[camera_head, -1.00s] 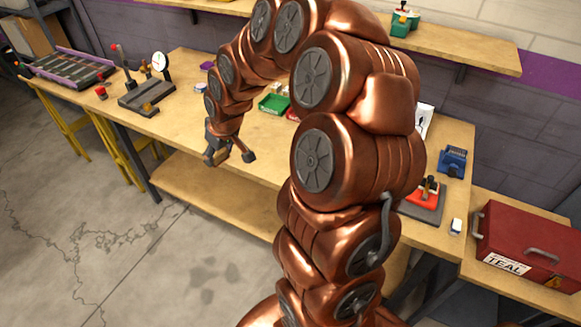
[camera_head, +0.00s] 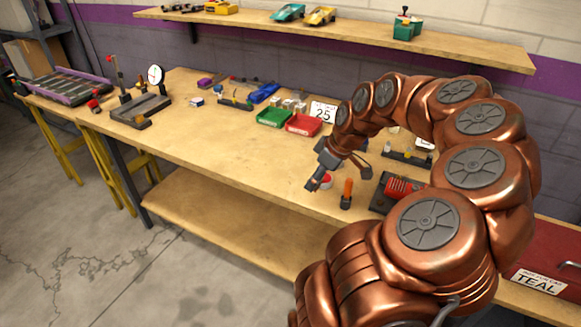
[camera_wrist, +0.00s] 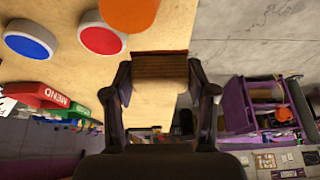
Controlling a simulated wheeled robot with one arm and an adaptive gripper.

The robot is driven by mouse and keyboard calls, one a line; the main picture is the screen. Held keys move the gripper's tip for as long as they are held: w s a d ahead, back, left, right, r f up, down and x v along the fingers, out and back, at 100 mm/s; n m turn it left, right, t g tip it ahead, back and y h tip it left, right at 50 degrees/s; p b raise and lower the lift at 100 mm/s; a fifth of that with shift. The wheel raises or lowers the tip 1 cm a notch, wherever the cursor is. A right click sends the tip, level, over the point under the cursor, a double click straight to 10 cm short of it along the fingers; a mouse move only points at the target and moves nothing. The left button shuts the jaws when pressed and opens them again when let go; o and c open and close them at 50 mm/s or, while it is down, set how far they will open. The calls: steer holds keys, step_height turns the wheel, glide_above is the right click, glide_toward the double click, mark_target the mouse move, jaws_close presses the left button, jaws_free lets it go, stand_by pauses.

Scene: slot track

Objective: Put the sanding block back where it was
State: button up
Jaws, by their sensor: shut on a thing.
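In the wrist view, the sanding block (camera_wrist: 160,66) is a brown block with ridged edges. It is gripped between the two dark fingers of my gripper (camera_wrist: 160,78), which are shut on it. In the head view, my gripper (camera_head: 334,172) hangs over the front part of the workbench (camera_head: 225,160), near its right half. The block is too small and dark there to tell from the fingers. I cannot tell how high it is above the bench top.
A round red-topped thing (camera_head: 326,181) and an orange-handled tool (camera_head: 347,188) stand close to my gripper. A red machine (camera_head: 400,188) is to the right. A green bin (camera_head: 273,118) and a red bin (camera_head: 303,125) stand behind. The bench is clear left of my gripper.

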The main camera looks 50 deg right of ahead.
steer(key=p, duration=0.4)
glide_above(287, 168)
steer(key=s, duration=0.1)
steer(key=shift+s+d+f, duration=0.2)
steer(key=shift+f, duration=0.4)
steer(key=shift+w+f, duration=0.1)
step_height(287, 168, down, 2)
steer(key=shift+f+p, duration=0.1)
steer(key=shift+p, duration=0.3)
steer(key=shift+f, duration=0.55)
steer(key=shift+f, duration=0.2)
steer(key=o, duration=1.1)
steer(key=shift+r, duration=0.1)
